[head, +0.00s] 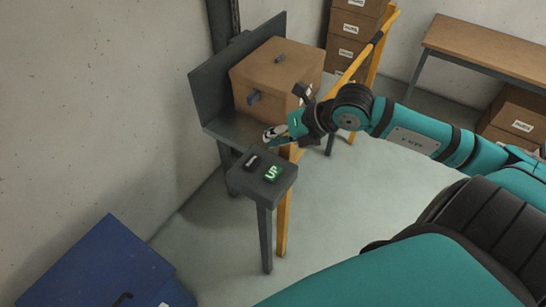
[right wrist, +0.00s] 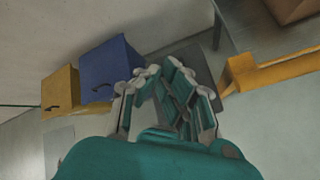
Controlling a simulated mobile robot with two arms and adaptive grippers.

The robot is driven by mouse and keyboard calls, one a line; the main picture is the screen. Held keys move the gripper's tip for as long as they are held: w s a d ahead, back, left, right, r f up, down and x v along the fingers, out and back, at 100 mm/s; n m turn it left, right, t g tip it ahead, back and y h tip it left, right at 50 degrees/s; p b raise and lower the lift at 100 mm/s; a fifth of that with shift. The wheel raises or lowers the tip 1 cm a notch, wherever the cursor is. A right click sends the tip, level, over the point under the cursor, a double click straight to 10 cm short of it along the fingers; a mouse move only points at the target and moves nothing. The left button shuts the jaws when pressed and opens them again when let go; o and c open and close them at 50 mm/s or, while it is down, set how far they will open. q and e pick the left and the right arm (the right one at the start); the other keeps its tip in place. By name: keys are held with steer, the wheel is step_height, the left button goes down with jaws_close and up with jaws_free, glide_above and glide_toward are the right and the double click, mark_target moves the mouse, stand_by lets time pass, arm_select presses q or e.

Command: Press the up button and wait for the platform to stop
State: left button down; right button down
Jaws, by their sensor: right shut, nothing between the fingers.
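The green UP button (head: 271,173) glows on a dark control box (head: 262,187) on a post in the head view. A second, dark button (head: 252,163) sits beside it. The platform (head: 233,127) is a grey shelf with a back plate and bears a cardboard box (head: 280,77). My right gripper (head: 270,138) is shut and empty, above and behind the control box, near the platform's front edge. In the right wrist view its fingers (right wrist: 163,78) cover part of the grey control box (right wrist: 208,62), and the buttons are hidden there. My left gripper is not in view.
A blue box (head: 100,265) stands at the lower left. A wooden table (head: 480,50) stands at the back right. The floor right of the post is clear.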

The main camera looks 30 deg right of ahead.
steer(key=shift+d, duration=0.2)
steer(key=shift+f, duration=0.1)
steer(key=b, duration=0.5)
glide_above(274, 170)
step_height(274, 170, down, 8)
steer(key=shift+f, duration=0.1)
steer(key=shift+f+b, duration=0.3)
steer(key=shift+b, duration=0.2)
stand_by(0.9)
steer(key=shift+f+b, duration=0.4)
steer(key=shift+b, duration=0.1)
